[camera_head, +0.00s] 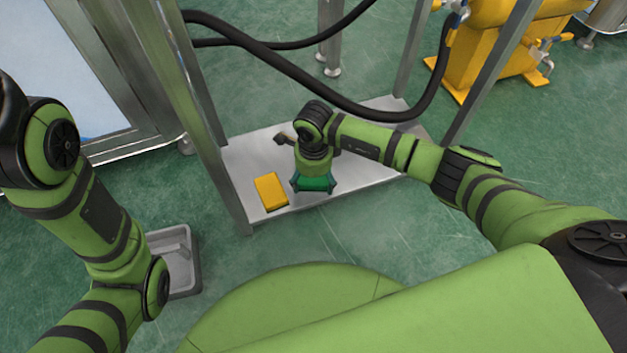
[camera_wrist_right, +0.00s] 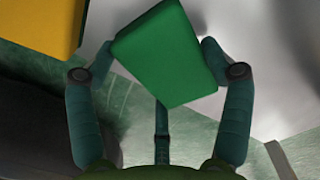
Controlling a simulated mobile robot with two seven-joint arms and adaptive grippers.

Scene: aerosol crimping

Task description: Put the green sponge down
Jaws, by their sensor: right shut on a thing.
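The green sponge (camera_wrist_right: 158,52) is a green block held between the fingertips of my right gripper (camera_wrist_right: 155,55), and it sits tilted between them in the right wrist view. In the head view the green sponge (camera_head: 314,184) shows just below my right gripper (camera_head: 313,180), over the front part of a low metal shelf (camera_head: 360,182). I cannot tell whether it touches the shelf. My left arm is at the left of the head view, but its gripper is not in view.
A yellow block (camera_head: 270,191) lies on the shelf just left of the green sponge; it also shows in the right wrist view (camera_wrist_right: 38,28). Metal posts (camera_head: 205,120) rise at the shelf's corners. A black hose (camera_head: 300,75) hangs above. A grey tray (camera_head: 181,262) stands on the floor.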

